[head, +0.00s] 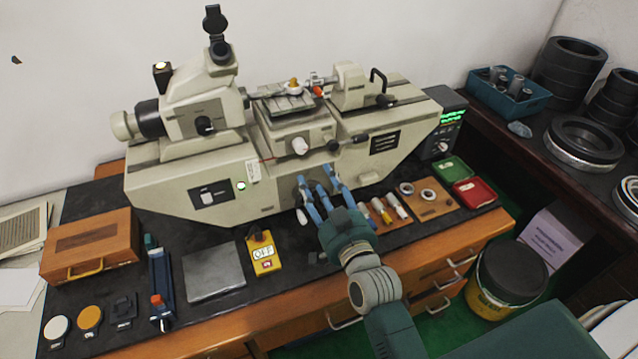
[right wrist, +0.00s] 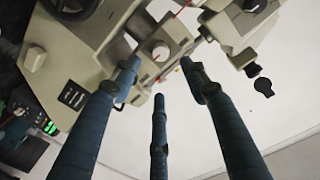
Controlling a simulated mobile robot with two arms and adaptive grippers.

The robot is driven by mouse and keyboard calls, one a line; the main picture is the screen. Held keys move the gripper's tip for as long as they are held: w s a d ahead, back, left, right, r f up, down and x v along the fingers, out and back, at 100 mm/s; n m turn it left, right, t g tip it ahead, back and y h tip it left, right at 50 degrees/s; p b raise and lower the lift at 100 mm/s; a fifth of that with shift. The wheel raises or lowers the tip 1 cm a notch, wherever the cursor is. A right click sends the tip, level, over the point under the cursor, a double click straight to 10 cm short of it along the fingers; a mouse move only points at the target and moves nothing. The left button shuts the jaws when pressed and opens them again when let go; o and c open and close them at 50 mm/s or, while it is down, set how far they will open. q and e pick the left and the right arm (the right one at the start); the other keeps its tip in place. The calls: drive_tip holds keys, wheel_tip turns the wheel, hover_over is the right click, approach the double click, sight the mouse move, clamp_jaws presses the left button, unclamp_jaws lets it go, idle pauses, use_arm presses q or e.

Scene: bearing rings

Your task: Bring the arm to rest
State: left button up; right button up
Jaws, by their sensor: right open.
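My right arm comes in from the lower right of the head view. Its gripper (head: 318,192) has its blue fingers spread in front of the lower body of a cream measuring machine (head: 225,185), above the dark bench mat. The gripper is open, and no object shows between its fingers. In the right wrist view, the three fingers of the gripper (right wrist: 160,78) stand apart, with the machine and its round knob (right wrist: 161,52) beyond them. I cannot tell whether a finger touches the machine. My left gripper is not in view.
Right of the gripper lie several small tools and a wooden board (head: 440,208) with metal rings. Green (head: 449,168) and red (head: 475,192) trays stand beyond. Left are a yellow box (head: 263,254), a grey plate (head: 213,271) and a wooden case (head: 90,244). A yellow bucket (head: 508,281) stands right.

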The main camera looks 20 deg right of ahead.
idle(0.3)
drive_tip(key=s+a+f+n+g+y, duration=0.25)
drive_tip(key=s+f+g, duration=0.45)
drive_tip(key=s+f, duration=0.4)
drive_tip(key=s+d+f+n+g+h, duration=0.1)
drive_tip(key=s+d+f+g, duration=0.2)
drive_tip(key=s, duration=0.6)
drive_tip(key=s+f+n+g+h, duration=0.1)
drive_tip(key=s+f+n+g, duration=0.2)
drive_tip(key=s, duration=0.7)
wheel_tip(320, 180, down, 34)
drive_tip(key=s+f+m+g+b, duration=0.1)
drive_tip(key=s+g+b, duration=0.15)
drive_tip(key=b, duration=0.45)
drive_tip(key=s+d+f+b, duration=0.1)
drive_tip(key=s+f+b, duration=0.1)
drive_tip(key=s+f, duration=0.6)
drive_tip(key=s+d+f+g+b, duration=0.1)
drive_tip(key=s+d+f+b, duration=0.1)
drive_tip(key=s+f, duration=0.6)
wheel_tip(320, 180, down, 4)
drive_tip(key=shift+s+d+f+b, duration=0.1)
drive_tip(key=shift+s+d+b, duration=0.05)
drive_tip(key=shift+b, duration=0.6)
